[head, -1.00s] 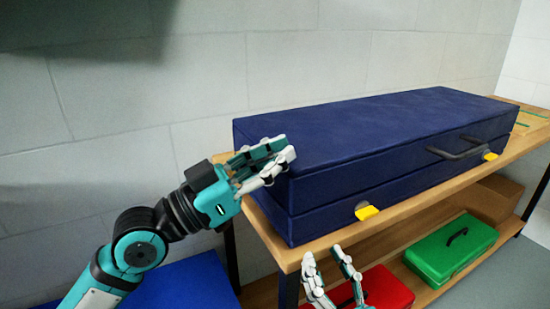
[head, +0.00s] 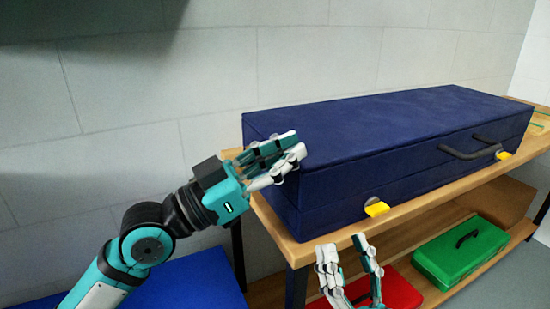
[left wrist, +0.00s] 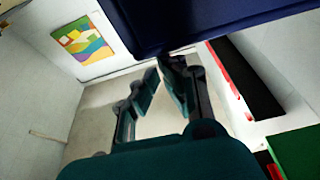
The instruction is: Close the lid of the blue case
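The blue case (head: 340,210) lies lengthwise on the wooden bench. Its lid (head: 390,115) lies flat over the base, with only a thin seam between them on the front side. Two yellow latches, one near the left (head: 376,207) and one near the right (head: 503,155), stick out from the front. My left gripper (head: 292,158) is at the lid's near left corner, fingers slightly apart, with nothing between them. In the left wrist view its fingers (left wrist: 163,68) show just below the dark blue case edge (left wrist: 190,25). My right gripper (head: 345,245) is open and empty, low in front of the bench.
A dark handle (head: 470,150) is on the case front. The bench's front edge (head: 310,250) runs below it. A green box (head: 460,250) and a red box (head: 395,292) sit on the lower shelf. A wall stands behind.

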